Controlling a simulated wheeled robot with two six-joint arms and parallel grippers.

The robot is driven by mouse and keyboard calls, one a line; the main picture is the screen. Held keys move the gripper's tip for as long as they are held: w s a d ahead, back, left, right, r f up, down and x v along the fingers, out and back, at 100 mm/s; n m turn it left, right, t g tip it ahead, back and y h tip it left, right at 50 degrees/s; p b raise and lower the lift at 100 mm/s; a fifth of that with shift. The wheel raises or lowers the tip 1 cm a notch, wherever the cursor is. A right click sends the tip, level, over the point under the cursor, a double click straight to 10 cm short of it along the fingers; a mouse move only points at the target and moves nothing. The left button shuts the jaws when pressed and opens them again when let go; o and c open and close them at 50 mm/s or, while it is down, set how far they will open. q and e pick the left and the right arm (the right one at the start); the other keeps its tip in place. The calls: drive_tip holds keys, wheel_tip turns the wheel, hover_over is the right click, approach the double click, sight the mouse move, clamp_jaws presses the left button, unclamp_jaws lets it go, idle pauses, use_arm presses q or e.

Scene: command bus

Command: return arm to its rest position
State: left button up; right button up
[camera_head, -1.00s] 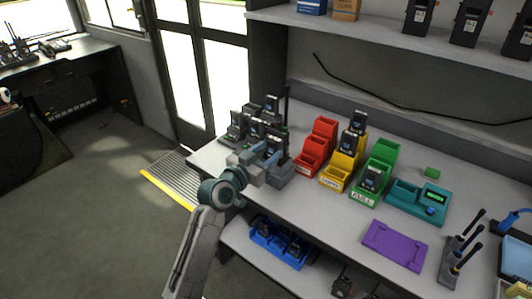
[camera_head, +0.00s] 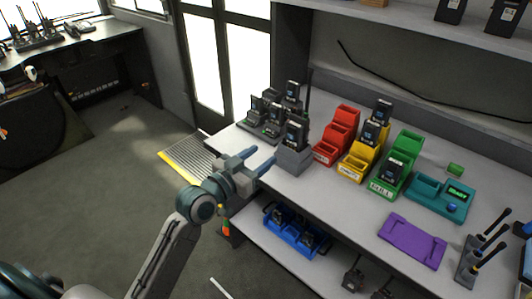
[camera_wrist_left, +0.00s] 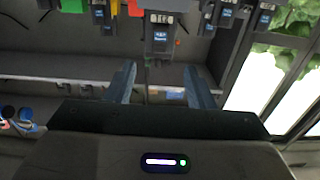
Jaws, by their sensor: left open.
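My left arm comes in from the lower left in the head view. Its gripper (camera_head: 259,161) is open and empty, at the front-left edge of the white workbench (camera_head: 330,210). The fingers point toward a grey block-shaped holder (camera_head: 293,160), with a black radio (camera_head: 294,133) upright in it. A small gap separates the fingertips from the radio. In the left wrist view the two blue fingers of the gripper (camera_wrist_left: 161,85) stand apart with nothing between them. A radio (camera_wrist_left: 160,32) shows beyond them. My right gripper is not in view.
More radios (camera_head: 268,115) stand behind the holder. Red (camera_head: 342,122), yellow (camera_head: 349,172) and green (camera_head: 409,143) bins line the bench. A purple tray (camera_head: 412,242) lies near the front. A blue bin (camera_head: 290,238) sits on the lower shelf. Open floor (camera_head: 80,200) lies left.

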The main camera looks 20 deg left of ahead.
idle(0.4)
use_arm(q)
drive_tip(key=s+f+g+y, duration=0.3)
drive_tip(key=s+f+g, duration=0.3)
drive_tip(key=s+f, duration=0.55)
drive_tip(key=s+a+f+n+g+y, duration=0.2)
drive_tip(key=s+f+g, duration=0.25)
drive_tip(key=s, duration=0.45)
drive_tip(key=s+a+f+n+g+y, duration=0.1)
drive_tip(key=s+a+f+g+y, duration=0.15)
drive_tip(key=s+f, duration=0.55)
wheel_tip(320, 180, down, 21)
drive_tip(key=a+g+p, duration=0.1)
drive_tip(key=a+g, duration=0.1)
drive_tip(key=s+f, duration=0.6)
drive_tip(key=f, duration=0.3)
drive_tip(key=s+a+f+p, duration=0.1)
drive_tip(key=s+f, duration=0.5)
drive_tip(key=f, duration=0.4)
drive_tip(key=shift+s+a+n+g+p, duration=0.2)
drive_tip(key=shift+s+n+g+p, duration=0.1)
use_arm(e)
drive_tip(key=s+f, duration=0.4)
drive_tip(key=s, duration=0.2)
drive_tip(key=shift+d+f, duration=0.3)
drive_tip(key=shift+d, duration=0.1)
use_arm(q)
drive_tip(key=shift+h, duration=0.25)
